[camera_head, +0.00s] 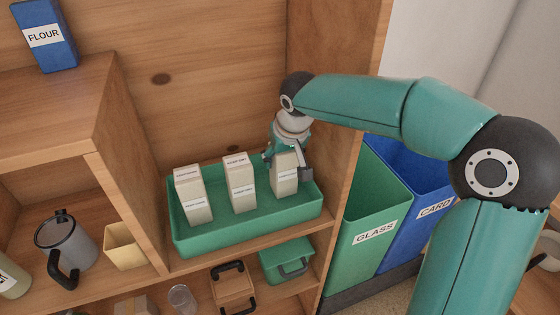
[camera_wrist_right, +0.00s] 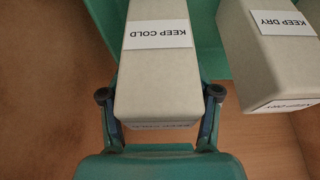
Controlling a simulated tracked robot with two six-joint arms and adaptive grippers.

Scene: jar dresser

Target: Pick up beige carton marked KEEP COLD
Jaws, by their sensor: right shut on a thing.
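The beige carton marked KEEP COLD (camera_wrist_right: 157,75) fills the middle of the right wrist view, its label upside down there. My right gripper (camera_wrist_right: 160,103) has a finger on each side of it and is shut on it. In the head view this carton (camera_head: 284,181) is the rightmost of three in the green tray (camera_head: 250,223), and my right gripper (camera_head: 286,160) partly covers it from above. It looks upright; I cannot tell whether it touches the tray floor. My left gripper is not in view.
Another beige carton, marked KEEP DRY (camera_wrist_right: 275,50), stands close by in the right wrist view. Two more cartons, the left one (camera_head: 192,196) and middle one (camera_head: 240,184), stand in the tray. A wooden side panel (camera_head: 350,130) rises close on the right. A blue FLOUR box (camera_head: 46,36) stands upper left.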

